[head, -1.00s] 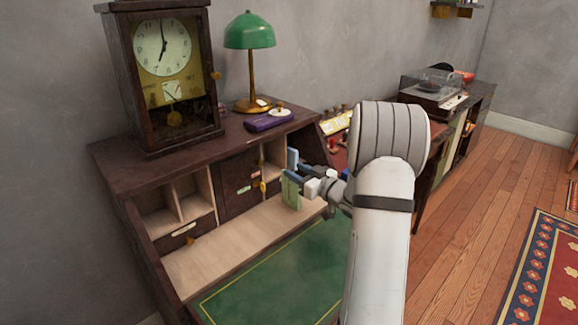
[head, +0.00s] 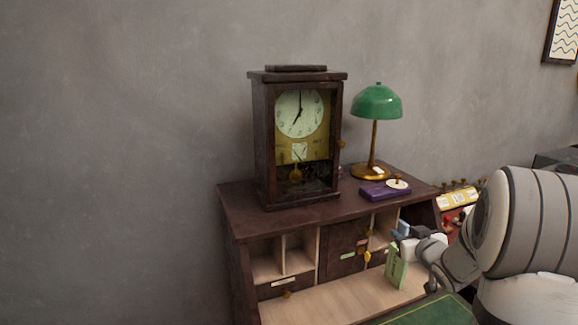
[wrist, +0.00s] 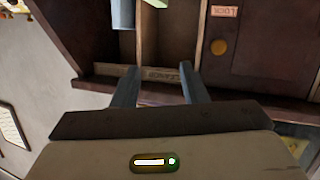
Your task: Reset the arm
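My gripper shows in the wrist view (wrist: 158,88) with its two fingers apart and nothing between them. It faces the pigeonholes of a dark wooden writing desk (head: 238,198). In the head view my arm comes in from the right, and its end is at the desk's right-hand pigeonholes, partly hidden by my own wrist. A green upright item (head: 396,272) stands on the desk's pale shelf just in front of my gripper. A blue item (wrist: 122,14) stands in a pigeonhole beyond the fingers.
A wooden clock (head: 262,140), a green lamp (head: 376,102) and a purple box (head: 376,192) stand on the desk top. A small brown door with a round knob (wrist: 218,47) is right of the fingers. A row of levers (head: 458,200) is behind my arm.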

